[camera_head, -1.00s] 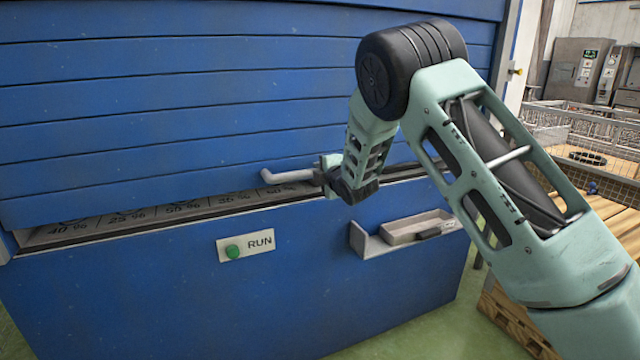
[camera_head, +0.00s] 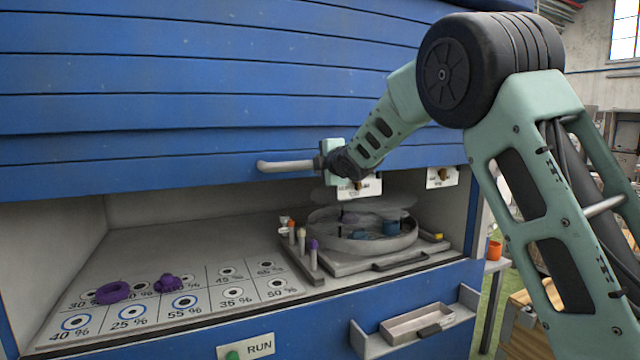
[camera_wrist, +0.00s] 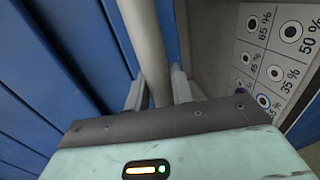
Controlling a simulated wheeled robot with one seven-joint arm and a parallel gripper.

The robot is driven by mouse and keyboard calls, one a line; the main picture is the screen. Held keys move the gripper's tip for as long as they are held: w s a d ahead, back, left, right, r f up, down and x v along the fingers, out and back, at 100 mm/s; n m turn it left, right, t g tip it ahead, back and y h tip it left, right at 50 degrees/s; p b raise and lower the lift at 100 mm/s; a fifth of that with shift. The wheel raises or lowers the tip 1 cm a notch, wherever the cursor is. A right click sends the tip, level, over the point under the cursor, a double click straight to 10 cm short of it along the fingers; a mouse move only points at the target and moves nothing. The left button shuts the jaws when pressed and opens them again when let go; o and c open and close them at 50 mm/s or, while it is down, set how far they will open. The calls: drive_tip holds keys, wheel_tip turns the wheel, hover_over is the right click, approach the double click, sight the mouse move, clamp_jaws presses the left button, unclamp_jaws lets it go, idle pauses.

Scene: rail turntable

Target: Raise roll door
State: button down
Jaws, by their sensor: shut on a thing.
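The blue slatted roll door (camera_head: 180,100) is partly raised, with an open bay below its lower edge. A grey bar handle (camera_head: 285,166) sticks out near that edge. My gripper (camera_head: 322,164) is shut on the handle at its right part. In the wrist view the handle (camera_wrist: 146,40) passes between the two fingers of my gripper (camera_wrist: 158,92), with the blue door slats (camera_wrist: 60,70) to the left.
Inside the bay, a marked panel (camera_head: 215,318) carries percent labels and two purple pieces (camera_head: 112,292). A round turntable unit (camera_head: 360,235) stands at the right. Below are a green RUN button (camera_head: 233,355) and a shelf with a tray (camera_head: 418,322).

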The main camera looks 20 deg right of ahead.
wheel_tip(320, 180, up, 5)
drive_tip(key=shift+p, duration=0.8)
drive_tip(key=c, duration=1.3)
unclamp_jaws()
drive_tip(key=shift+f, duration=0.1)
drive_tip(key=shift+o, duration=0.3)
drive_tip(key=s+r+b, duration=0.3)
drive_tip(key=s+b, duration=0.4)
drive_tip(key=s, duration=1)
drive_tip(key=shift+r, duration=0.15)
